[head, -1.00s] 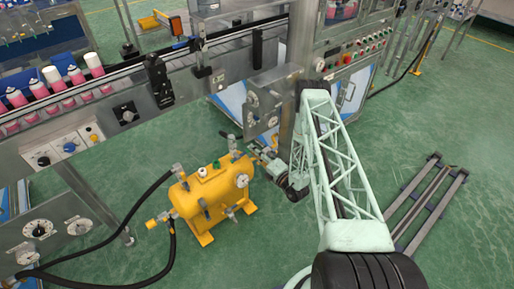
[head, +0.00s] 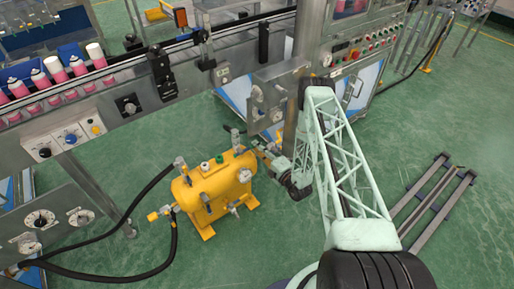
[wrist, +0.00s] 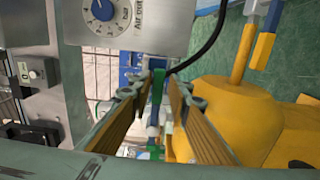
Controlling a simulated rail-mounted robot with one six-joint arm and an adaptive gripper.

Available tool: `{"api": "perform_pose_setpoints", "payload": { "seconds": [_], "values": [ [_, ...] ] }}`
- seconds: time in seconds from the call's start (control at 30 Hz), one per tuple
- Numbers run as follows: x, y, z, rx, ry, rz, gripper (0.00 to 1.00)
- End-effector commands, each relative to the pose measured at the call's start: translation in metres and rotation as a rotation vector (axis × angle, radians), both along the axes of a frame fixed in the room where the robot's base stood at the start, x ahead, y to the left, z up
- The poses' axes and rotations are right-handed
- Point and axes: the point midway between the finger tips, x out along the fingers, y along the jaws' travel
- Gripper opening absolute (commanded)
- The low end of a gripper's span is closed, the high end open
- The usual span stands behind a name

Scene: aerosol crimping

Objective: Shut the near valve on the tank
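The yellow tank (head: 210,187) stands on the floor left of my arm. A fitting with a yellow end (head: 160,213) sticks out at its left end, and another metal fitting (head: 180,165) rises at its upper left. Which of these is the near valve I cannot tell for sure. My gripper (head: 258,147) is beside the tank's far right end, small in the head view. In the wrist view my gripper (wrist: 155,100) has its two fingers apart. A green and blue piece shows between or beyond them, and contact cannot be told. The tank's yellow body (wrist: 225,115) is right of the fingers.
A steel panel with an air dial (wrist: 103,10) is close above the fingers in the wrist view. Black hoses (head: 140,200) run from the tank's left side to the machine. The conveyor (head: 110,72) carries pink cans. Green floor is clear in front of the tank.

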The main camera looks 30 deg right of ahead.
Motion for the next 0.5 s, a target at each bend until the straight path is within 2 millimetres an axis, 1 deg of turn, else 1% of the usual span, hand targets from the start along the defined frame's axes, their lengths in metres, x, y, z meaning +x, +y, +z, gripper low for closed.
{"api": "perform_pose_setpoints", "payload": {
  "seconds": [0.07, 0.5],
  "values": [
    [0.0001, -0.0001, 0.0003, 0.000, -0.001, 0.000, 0.23],
    [-0.0027, -0.0012, 0.0007, -0.002, -0.001, -0.001, 0.23]
  ]
}}
